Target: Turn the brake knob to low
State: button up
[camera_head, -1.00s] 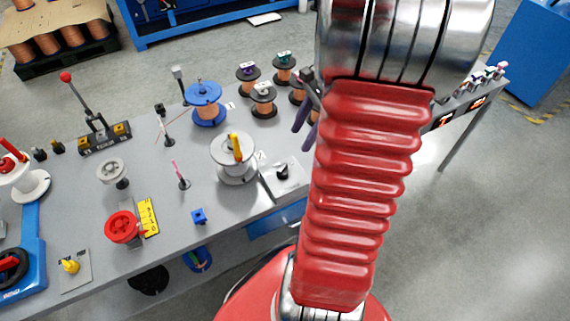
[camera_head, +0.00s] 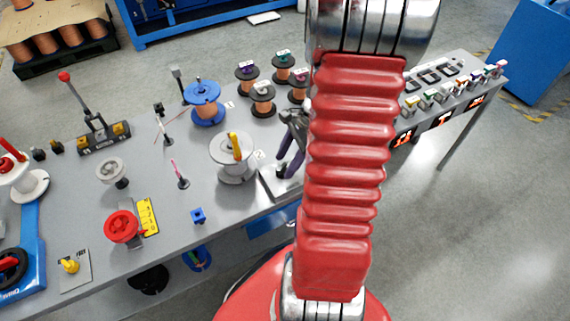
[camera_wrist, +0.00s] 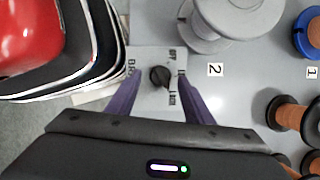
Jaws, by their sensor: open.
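The brake knob (camera_wrist: 158,77) is a small black knob on a light grey square plate (camera_wrist: 147,57) with printed lettering. The wrist view shows "OFF" at the plate's upper right and "LOW" at its lower right, partly covered by a finger. Another word at the left is partly hidden. My gripper (camera_wrist: 159,82) is open, with one purple finger on each side of the knob and visible gaps between. In the head view my gripper (camera_head: 287,163) is over the plate at the table's front edge. The knob's exact pointing direction is hard to tell.
A grey spool with a yellow handle (camera_head: 232,160) stands just left of the plate. A blue spool (camera_head: 203,104) and several copper spools (camera_head: 262,100) stand behind. My red body is close to the table's front edge.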

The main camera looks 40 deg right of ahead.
aim_at(282, 170)
jog(key=shift+x, duration=1.15)
jog(key=shift+c, duration=0.5)
jog(key=c, duration=0.9)
jog(key=shift+s+d, duration=0.1)
jog(key=shift+d, duration=0.15)
jog(key=shift+c, duration=0.2)
jog(key=shift+a, duration=0.25)
